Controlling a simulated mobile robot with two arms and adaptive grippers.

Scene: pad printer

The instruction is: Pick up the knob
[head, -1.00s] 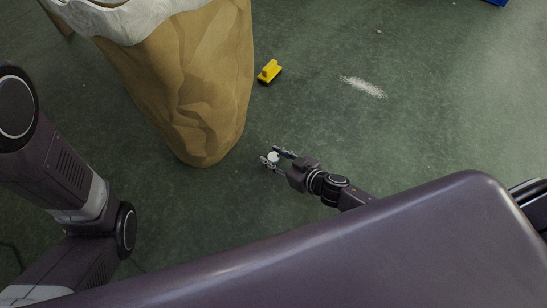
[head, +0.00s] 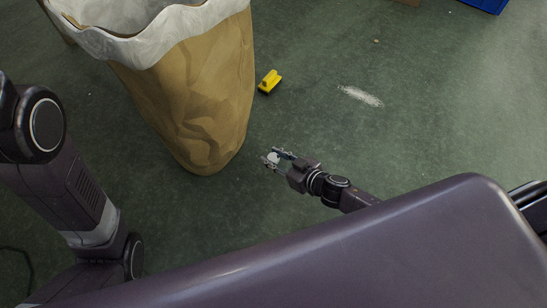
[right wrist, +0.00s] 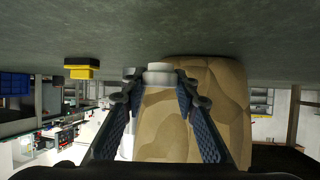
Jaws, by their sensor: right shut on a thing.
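The knob (head: 272,158) is a small white round piece. It sits between the fingertips of my right gripper (head: 274,160) in the head view, over the green floor to the right of the bag's foot. In the right wrist view the knob (right wrist: 160,73) shows as a pale, short cylinder at the fingertips, and the two fingers of the gripper (right wrist: 157,82) close on it from both sides. My left arm shows at the left of the head view, but its gripper is out of view.
A tall brown paper bag (head: 190,100) with a white liner stands left of my right gripper. White powder (head: 361,96) is spilled farther right. A blue crate (head: 487,4) is at the top right. Floor around the gripper is clear.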

